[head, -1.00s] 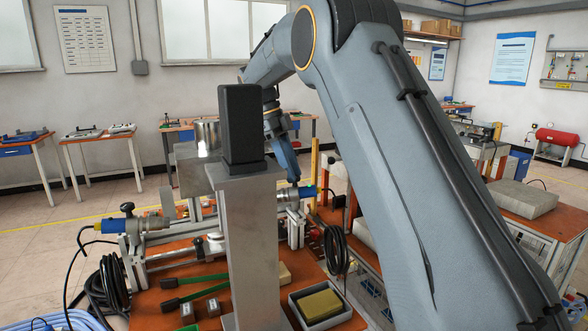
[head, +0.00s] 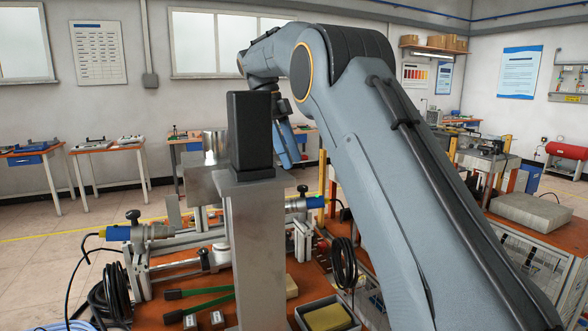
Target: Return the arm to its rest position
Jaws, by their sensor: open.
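My arm (head: 385,170) is raised and bent, reaching from the lower right up to an elbow near the top and then back to the left. Its wrist hangs down behind the grey post. My gripper (head: 288,158) shows as blue fingers pointing down, above the far side of the orange bench (head: 190,270). The gripper is open, and I see nothing held in it. The post hides part of the view beside it.
A grey post with a black block (head: 250,135) stands close in front. Blue-ended cylindrical fittings (head: 135,232) lie on the bench rig. A black cable coil (head: 343,262) and a tray with a yellow block (head: 325,317) are near the post. Open floor lies left.

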